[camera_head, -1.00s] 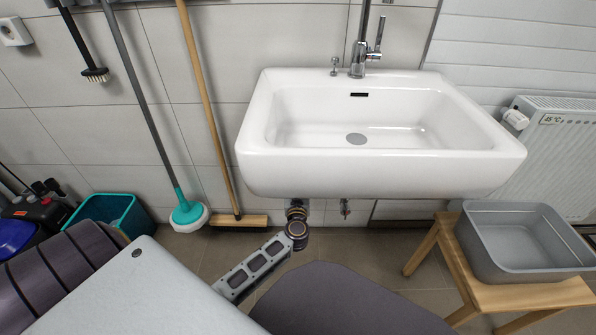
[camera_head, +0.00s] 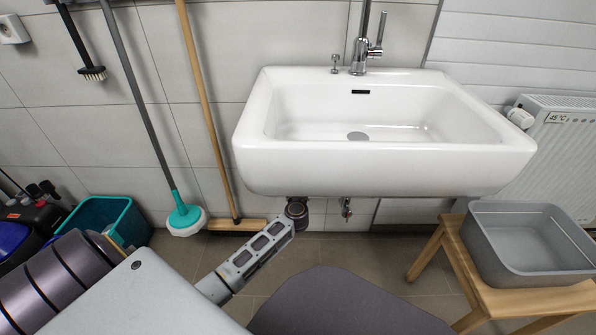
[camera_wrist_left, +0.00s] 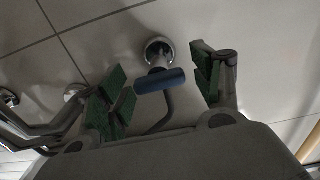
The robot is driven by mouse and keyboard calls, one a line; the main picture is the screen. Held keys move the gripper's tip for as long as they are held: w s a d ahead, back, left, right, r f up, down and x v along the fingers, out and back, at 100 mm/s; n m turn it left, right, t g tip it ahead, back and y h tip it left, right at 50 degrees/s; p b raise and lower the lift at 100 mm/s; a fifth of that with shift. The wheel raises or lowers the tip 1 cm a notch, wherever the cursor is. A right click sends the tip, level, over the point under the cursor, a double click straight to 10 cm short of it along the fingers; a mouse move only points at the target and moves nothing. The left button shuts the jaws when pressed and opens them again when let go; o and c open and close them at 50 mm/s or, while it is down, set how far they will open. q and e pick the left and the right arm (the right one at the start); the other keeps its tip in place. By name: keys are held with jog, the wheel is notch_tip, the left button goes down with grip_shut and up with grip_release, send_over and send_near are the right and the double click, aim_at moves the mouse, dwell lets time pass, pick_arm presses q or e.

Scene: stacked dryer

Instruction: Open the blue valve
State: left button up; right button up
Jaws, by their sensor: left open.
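The blue valve (camera_wrist_left: 160,82) shows in the left wrist view as a short dark-blue handle on a round metal wall fitting. A bent pipe runs down from it. My left gripper (camera_wrist_left: 162,90) is open, with one green-padded finger on each side of the handle. The left pads are close to the handle's left end, and I cannot tell whether they touch it. A clear gap shows at its right end. In the head view my left forearm reaches under the white sink (camera_head: 390,165), which hides the gripper and the blue handle. My right gripper is not in view.
A small metal fitting (camera_head: 346,207) hangs below the sink. A mop (camera_head: 186,217) and a wooden broom (camera_head: 237,224) lean at the left, near a teal bucket (camera_head: 103,218). A grey basin (camera_head: 525,243) sits on a wooden stool (camera_head: 470,280) at the right.

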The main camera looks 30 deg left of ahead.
pick_arm(q)
jog(key=c, duration=1)
jog(key=shift+c, duration=0.2)
